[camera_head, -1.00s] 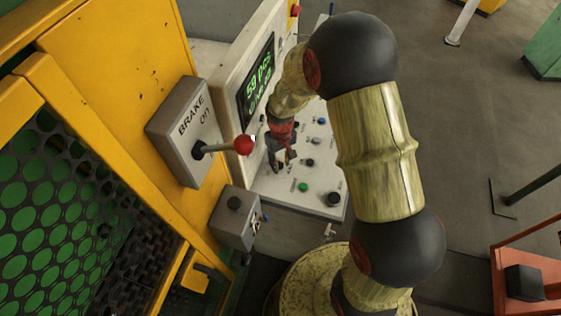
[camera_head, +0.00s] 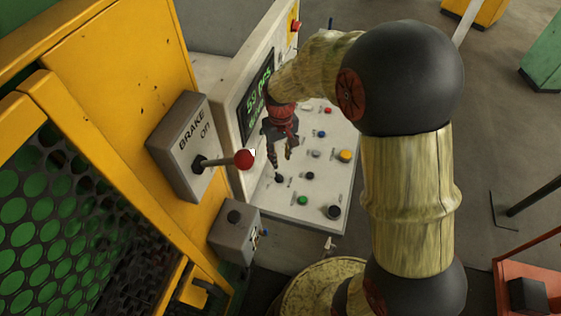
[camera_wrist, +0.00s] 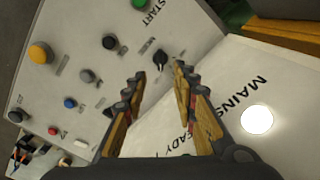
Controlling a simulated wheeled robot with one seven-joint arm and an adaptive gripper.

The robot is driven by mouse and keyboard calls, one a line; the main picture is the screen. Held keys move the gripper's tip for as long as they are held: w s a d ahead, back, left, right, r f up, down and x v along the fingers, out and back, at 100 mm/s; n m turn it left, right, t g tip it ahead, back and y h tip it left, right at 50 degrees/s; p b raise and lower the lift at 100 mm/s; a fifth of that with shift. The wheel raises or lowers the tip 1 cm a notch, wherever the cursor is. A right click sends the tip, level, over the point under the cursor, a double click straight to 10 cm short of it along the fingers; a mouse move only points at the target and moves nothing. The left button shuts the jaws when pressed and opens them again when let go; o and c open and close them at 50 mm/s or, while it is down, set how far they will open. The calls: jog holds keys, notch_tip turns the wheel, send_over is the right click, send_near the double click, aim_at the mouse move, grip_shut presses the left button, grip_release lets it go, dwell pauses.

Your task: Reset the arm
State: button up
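My gripper (camera_head: 281,158) hangs in front of the control console, between the display and the sloped button panel (camera_head: 322,172). In the wrist view my gripper (camera_wrist: 158,78) has its two fingers apart with nothing between them. Beyond the fingertips is a black selector knob (camera_wrist: 159,59) on the panel, close to the white face marked MAINS (camera_wrist: 232,70). The fingers look apart from the panel, though the exact gap is hard to tell.
A brake box (camera_head: 192,146) with a red-knobbed lever (camera_head: 243,159) stands left of the gripper, with a smaller grey switch box (camera_head: 236,232) below it. The display (camera_head: 256,93) is close behind the gripper. Floor on the right is mostly clear, with an orange frame (camera_head: 528,265).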

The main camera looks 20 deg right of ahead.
jog(key=shift+r, duration=0.1)
dwell(0.5)
jog(key=s+r+t+b, duration=0.2)
jog(key=s+r+b, duration=0.3)
jog(key=s, duration=0.5)
jog(key=s+r+m+t+b, duration=0.1)
jog(key=s+r+t+b, duration=0.2)
jog(key=s, duration=0.8)
notch_tip(320, 180, up, 3)
jog(key=b, duration=0.2)
jog(key=shift+s+d+m+t+b, duration=0.15)
jog(key=shift+d+m+t+b, duration=0.05)
jog(key=shift+m+t+b, duration=0.15)
jog(key=shift+r, duration=0.1)
